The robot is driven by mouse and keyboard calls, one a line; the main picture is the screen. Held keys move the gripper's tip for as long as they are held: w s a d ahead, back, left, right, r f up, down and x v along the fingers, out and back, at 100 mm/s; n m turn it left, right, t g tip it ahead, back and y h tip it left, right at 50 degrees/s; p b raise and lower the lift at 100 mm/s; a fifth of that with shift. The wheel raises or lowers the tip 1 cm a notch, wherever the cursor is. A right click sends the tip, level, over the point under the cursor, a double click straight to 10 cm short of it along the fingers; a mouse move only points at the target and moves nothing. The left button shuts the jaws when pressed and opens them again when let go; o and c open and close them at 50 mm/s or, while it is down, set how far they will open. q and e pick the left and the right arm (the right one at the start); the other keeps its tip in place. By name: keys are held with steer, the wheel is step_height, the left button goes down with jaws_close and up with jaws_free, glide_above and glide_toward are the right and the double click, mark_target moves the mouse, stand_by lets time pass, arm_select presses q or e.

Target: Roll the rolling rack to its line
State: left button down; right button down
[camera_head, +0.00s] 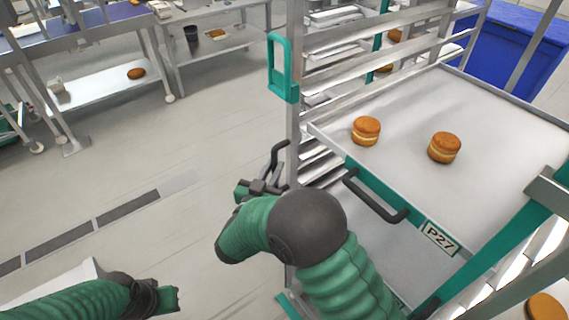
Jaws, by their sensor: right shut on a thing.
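The rolling rack (292,130) fills the right half of the head view, a metal frame with several shelf rails and teal parts. A tray (500,130) marked P27 sits in it, with a black front handle and two filled rounds (366,131) (444,147) on top. My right gripper (262,187) is at the rack's left post, shut on a dark handle (279,157) there; my arm partly hides the contact. My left gripper (172,298) is low at the left, away from the rack, its jaws unclear. I cannot make out a floor line for the rack.
Metal tables (110,88) stand at the back left, with a round on a lower shelf. A blue bin (510,45) stands behind the rack. Dark floor grates (127,206) run across the left. The pale floor left of the rack is clear.

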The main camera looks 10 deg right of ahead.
steer(key=shift+a+r, duration=0.3)
steer(key=shift+a, duration=0.05)
steer(key=shift+d, duration=0.1)
